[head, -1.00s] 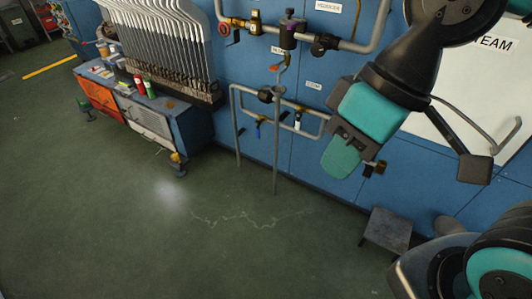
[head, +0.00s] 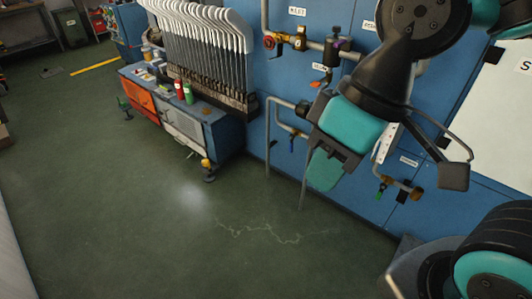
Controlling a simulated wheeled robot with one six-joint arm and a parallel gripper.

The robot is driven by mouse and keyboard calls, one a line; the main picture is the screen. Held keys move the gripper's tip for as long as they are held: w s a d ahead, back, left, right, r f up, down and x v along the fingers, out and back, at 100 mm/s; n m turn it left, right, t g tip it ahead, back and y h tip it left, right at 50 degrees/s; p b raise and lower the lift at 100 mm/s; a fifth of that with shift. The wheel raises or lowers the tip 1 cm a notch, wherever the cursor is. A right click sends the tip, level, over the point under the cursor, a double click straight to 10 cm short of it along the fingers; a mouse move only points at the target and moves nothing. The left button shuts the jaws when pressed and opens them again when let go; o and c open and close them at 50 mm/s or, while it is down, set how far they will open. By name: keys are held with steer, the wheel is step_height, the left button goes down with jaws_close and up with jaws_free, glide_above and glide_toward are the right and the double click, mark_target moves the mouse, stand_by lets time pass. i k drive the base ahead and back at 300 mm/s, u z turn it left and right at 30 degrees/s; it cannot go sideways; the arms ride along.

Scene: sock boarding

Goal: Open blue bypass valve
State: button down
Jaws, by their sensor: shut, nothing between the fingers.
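The blue valve handle (head: 291,145) hangs downward below a small brass valve body on the lower grey pipe loop, in front of the blue wall panels. It is small in the head view, and its exact angle is hard to read. My gripper (head: 324,170) is just right of the handle in the picture, with its teal finger pointing down. It is shut and empty. It hides the right part of the pipe loop. I cannot tell how far it is from the wall in depth.
A red handwheel (head: 269,41) and brass fittings sit on the upper pipe. A bench (head: 207,130) with bottles and a rack of white sock boards (head: 205,45) stand to the left. The floor in front is clear.

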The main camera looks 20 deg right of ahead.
mark_target(291, 144)
steer(key=u, duration=0.25)
steer(key=i, duration=0.95)
steer(key=z, duration=0.45)
